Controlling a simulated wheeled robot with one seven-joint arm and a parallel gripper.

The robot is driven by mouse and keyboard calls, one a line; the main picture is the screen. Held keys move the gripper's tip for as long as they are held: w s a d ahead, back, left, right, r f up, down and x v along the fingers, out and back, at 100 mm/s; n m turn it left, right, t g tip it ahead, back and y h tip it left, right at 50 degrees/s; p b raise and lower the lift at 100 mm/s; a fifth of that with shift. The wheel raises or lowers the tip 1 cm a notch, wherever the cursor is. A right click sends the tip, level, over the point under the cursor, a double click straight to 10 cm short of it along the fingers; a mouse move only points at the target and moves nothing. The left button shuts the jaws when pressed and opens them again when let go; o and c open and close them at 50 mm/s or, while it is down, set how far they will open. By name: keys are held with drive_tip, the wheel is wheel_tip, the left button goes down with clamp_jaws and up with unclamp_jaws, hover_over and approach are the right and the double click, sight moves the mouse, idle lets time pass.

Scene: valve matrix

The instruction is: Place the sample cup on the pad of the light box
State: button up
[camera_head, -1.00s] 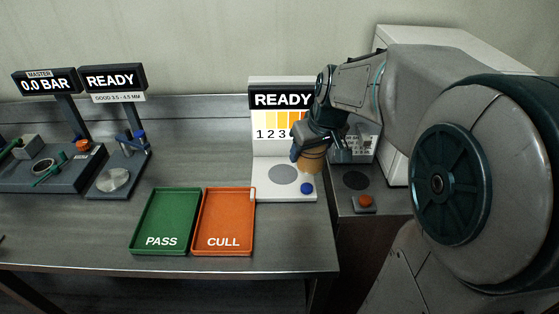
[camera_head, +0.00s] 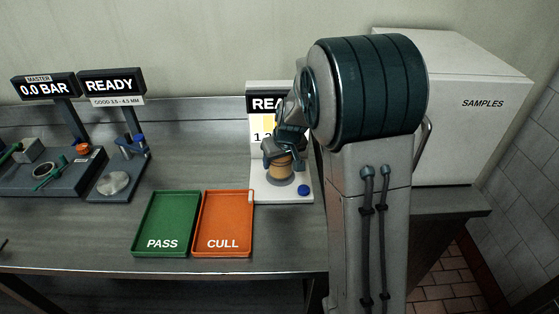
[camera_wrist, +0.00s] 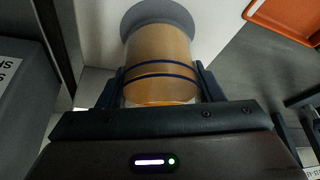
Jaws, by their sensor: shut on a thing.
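The sample cup (camera_head: 279,168) is a clear cup of amber liquid with dark blue bands; it also shows in the wrist view (camera_wrist: 159,60). My gripper (camera_head: 280,156) is shut on it, one finger on each side, seen in the wrist view (camera_wrist: 158,88). The light box (camera_head: 263,190) is white with a READY display and a yellow-to-orange scale behind. Its round grey pad (camera_head: 279,181) lies directly below the cup, partly covered by it. The cup looks upright over the pad; I cannot tell whether it touches.
A blue button (camera_head: 304,190) is at the light box's front right. The orange CULL tray (camera_head: 223,254) and green PASS tray (camera_head: 165,253) lie to its left. Two dark instruments stand farther left. A white SAMPLES cabinet (camera_head: 460,140) stands behind my arm.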

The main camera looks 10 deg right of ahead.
drive_tip(key=shift+f, duration=0.55)
drive_tip(key=shift+f, duration=0.1)
drive_tip(key=shift+f+b, duration=0.15)
drive_tip(key=shift+b, duration=0.15)
drive_tip(key=o, duration=1.1)
drive_tip(key=shift+s+r+p, duration=0.1)
drive_tip(key=shift+r+p, duration=0.2)
drive_tip(key=shift+r, duration=0.25)
drive_tip(key=a+v, duration=0.1)
drive_tip(key=v, duration=0.9)
drive_tip(key=s, duration=0.8)
drive_tip(key=s+m+g, duration=0.1)
drive_tip(key=s, duration=0.7)
drive_tip(key=s+m, duration=0.1)
drive_tip(key=s, duration=0.7)
drive_tip(key=shift+s+d+f+h, duration=0.1)
drive_tip(key=shift+s+d+h, duration=0.1)
drive_tip(key=shift+d+h, duration=0.15)
